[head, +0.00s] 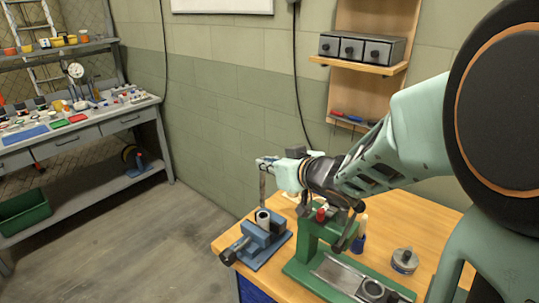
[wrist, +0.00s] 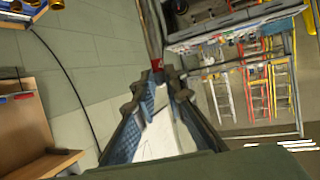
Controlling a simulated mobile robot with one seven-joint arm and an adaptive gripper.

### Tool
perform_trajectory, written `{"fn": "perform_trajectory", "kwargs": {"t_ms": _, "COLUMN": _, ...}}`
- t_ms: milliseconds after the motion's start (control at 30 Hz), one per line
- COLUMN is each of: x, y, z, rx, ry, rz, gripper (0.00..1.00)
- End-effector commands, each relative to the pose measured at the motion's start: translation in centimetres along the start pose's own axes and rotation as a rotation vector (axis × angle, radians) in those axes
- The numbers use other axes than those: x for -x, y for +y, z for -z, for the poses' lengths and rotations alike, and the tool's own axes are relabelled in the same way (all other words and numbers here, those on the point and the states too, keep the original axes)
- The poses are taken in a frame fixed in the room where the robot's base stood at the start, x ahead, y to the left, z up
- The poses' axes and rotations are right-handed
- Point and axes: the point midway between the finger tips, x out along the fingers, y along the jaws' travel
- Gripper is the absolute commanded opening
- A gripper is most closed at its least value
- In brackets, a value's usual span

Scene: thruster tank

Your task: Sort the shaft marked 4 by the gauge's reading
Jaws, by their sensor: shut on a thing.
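My gripper (head: 268,163) is shut on a slim grey shaft (head: 263,188), which hangs roughly upright from the fingertips in the head view. In the wrist view my gripper (wrist: 158,78) closes its blue-padded fingers on the shaft (wrist: 151,28), which has a red band at the grip.
The wooden bench (head: 225,243) also bears a green press-like stand (head: 308,245), a grey round canister (head: 404,260) and a blue-handled tool (head: 358,243). A drawer box (head: 362,49) sits on a wall shelf. The left bench (head: 90,122) is cluttered. The floor between is clear.

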Motion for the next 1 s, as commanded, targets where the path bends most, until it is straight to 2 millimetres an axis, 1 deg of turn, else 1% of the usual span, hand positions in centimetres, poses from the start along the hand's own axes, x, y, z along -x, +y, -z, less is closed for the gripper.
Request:
{"fn": "perform_trajectory", "kwargs": {"t_ms": 33, "x": -0.3, "y": 0.0, "z": -0.6, "rx": 0.0, "ry": 0.002, "rz": 0.0, "gripper": 0.0}}
{"fn": "perform_trajectory", "kwargs": {"t_ms": 700, "x": -2.0, "y": 0.0, "z": -4.7, "rx": 0.0, "ry": 0.002, "rz": 0.0, "gripper": 0.0}}
{"fn": "perform_trajectory", "kwargs": {"t_ms": 833, "x": -2.2, "y": 0.0, "z": -5.2, "rx": 0.001, "ry": 0.002, "rz": 0.0, "gripper": 0.0}}
{"fn": "perform_trajectory", "kwargs": {"t_ms": 1000, "x": -2.3, "y": 0.0, "z": -5.3, "rx": 0.001, "ry": 0.003, "rz": 0.001, "gripper": 0.0}}
